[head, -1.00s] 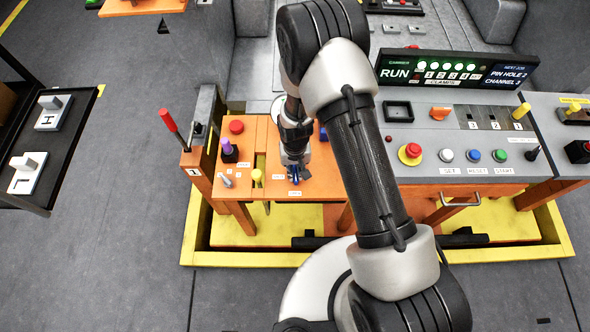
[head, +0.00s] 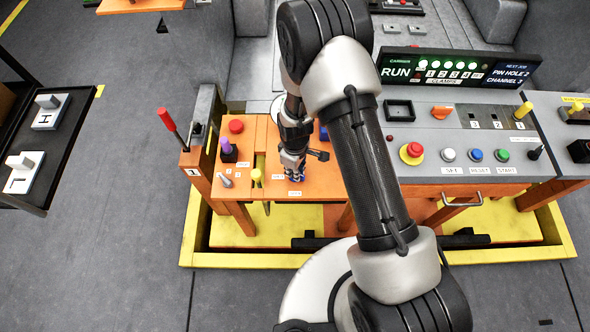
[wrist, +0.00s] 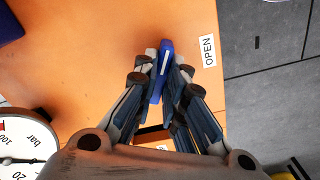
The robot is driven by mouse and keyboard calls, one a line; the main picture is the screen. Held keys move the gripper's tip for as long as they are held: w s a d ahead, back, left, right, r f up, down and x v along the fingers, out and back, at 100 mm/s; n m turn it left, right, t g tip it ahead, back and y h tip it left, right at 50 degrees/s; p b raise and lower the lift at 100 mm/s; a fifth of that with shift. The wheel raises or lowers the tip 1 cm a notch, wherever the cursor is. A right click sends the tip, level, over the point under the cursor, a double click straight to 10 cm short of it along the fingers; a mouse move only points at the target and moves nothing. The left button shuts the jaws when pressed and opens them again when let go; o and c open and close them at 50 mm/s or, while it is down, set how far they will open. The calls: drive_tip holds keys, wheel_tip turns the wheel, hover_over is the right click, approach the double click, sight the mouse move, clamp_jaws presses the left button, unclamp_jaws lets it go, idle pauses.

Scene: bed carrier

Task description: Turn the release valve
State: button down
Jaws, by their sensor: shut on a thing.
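The release valve's blue handle (wrist: 165,68), with a white stripe along it, stands over the orange panel in the wrist view. My gripper (wrist: 164,80) is shut on this handle, with one finger on each side. The handle points up the wrist picture, tilted slightly right, beside the OPEN label (wrist: 208,50). In the head view my gripper (head: 294,172) is low over the front right part of the orange table. Only a little of the blue handle shows there, and the valve's base is hidden by the fingers.
A pressure gauge (wrist: 22,150) shows at the wrist view's lower left. On the orange table (head: 265,190) are a red button (head: 236,127), a purple-topped knob (head: 228,150) and a yellow knob (head: 256,175). A red lever (head: 170,122) stands at the left. The grey console (head: 455,140) is to the right.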

drive_tip(key=n, duration=0.5)
drive_tip(key=shift+n, duration=0.4)
idle(0.4)
drive_tip(key=c, duration=1.7)
unclamp_jaws()
drive_tip(key=shift+o, duration=0.2)
wheel_tip(320, 180, up, 12)
